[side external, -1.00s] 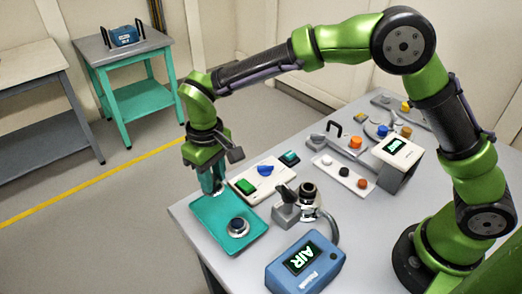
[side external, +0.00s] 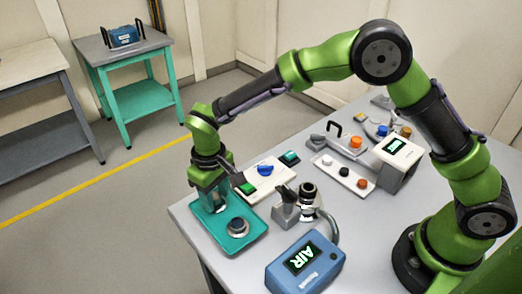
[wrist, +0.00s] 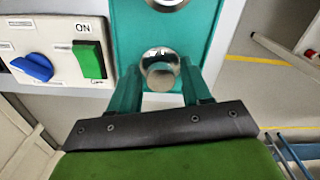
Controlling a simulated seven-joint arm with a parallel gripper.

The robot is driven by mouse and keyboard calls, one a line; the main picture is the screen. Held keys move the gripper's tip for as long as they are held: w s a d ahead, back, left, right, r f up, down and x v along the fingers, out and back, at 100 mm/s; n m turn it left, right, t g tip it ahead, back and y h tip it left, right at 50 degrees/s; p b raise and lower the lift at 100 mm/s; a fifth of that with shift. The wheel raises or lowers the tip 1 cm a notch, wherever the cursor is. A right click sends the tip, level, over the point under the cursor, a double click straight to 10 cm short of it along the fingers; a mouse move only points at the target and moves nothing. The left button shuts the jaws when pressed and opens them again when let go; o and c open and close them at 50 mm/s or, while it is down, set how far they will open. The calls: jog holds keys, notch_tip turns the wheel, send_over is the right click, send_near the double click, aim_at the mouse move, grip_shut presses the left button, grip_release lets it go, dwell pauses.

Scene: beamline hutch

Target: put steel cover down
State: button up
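The steel cover is a shiny rounded piece (wrist: 160,66) between my two fingertips in the wrist view, with the fingers close against its sides. My gripper (wrist: 161,82) appears shut on it. In the side view my gripper (side external: 214,207) points down, low over the back-left part of the teal tray (side external: 208,232). The cover is mostly hidden there by the fingers. The tray also shows beneath the cover in the wrist view (wrist: 205,20). I cannot tell whether the cover touches the tray.
A dark round part with a metal rim (side external: 238,227) sits on the tray in front of my gripper. A white switch panel (side external: 268,182) with a green switch and blue knob stands close beside the tray. A blue AIR box (side external: 306,266) and a clamp stand (side external: 288,212) are nearby.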

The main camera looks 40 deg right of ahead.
aim_at(216, 196)
jog(key=shift+o, duration=0.6)
notch_tip(216, 196, up, 12)
jog(key=s+d+r+m+t+y, duration=0.1)
jog(key=s+d+r+t, duration=0.15)
jog(key=d+r, duration=0.45)
jog(key=s+d+r+m+t+y, duration=0.1)
jog(key=s+d+m+t, duration=0.3)
jog(key=s+d, duration=1.1)
jog(key=shift+s+r+m+t, duration=0.35)
jog(key=shift+s+m, duration=0.3)
jog(key=shift+m, duration=0.35)
